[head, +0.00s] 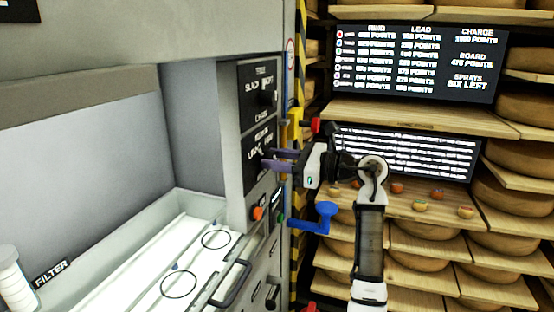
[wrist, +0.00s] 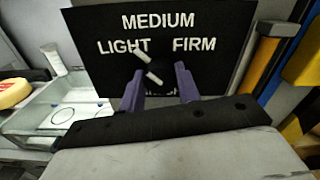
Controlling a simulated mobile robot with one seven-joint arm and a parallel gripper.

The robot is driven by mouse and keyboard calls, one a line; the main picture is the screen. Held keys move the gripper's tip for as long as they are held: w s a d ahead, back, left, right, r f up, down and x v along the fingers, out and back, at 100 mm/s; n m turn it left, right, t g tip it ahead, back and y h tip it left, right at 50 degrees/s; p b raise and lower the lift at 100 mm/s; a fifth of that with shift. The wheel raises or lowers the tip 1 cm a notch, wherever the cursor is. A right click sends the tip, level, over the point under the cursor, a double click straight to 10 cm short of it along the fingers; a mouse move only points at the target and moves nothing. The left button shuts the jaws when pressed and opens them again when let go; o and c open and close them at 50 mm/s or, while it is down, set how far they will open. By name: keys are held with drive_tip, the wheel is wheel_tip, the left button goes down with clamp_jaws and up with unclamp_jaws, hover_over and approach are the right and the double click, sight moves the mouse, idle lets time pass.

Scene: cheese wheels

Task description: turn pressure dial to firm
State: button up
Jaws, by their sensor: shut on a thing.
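The pressure dial's black knob (wrist: 154,70) sits on a black plate (wrist: 105,25) marked LIGHT at left, MEDIUM on top and FIRM at right. Its white pointer mark slants toward the upper left, between LIGHT and MEDIUM. In the head view the plate (head: 256,150) is on the grey machine's front, below a second dial plate. My gripper (wrist: 160,75) has its purple fingers on either side of the knob and is shut on it. In the head view my gripper (head: 268,160) reaches the plate from the right; the knob is mostly hidden there.
The upper dial plate (head: 260,90) has its own knob. Below are an orange button (head: 258,213) and a blue crank handle (head: 326,215). A grey drawer handle (head: 232,284) sticks out at the front. Shelves of cheese wheels (head: 525,195) and a score screen (head: 418,62) stand at right.

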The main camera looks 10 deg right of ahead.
drive_tip(key=shift+m, duration=0.3)
drive_tip(key=m+b, duration=0.1)
drive_tip(key=m, duration=0.7)
drive_tip(key=shift+b, duration=0.35)
drive_tip(key=m, duration=0.4)
drive_tip(key=shift+d+m, duration=0.1)
drive_tip(key=shift+m, duration=0.2)
drive_tip(key=shift+m+p, duration=0.3)
drive_tip(key=shift+m, duration=2)
drive_tip(key=o, duration=1)
drive_tip(key=shift+c, duration=0.2)
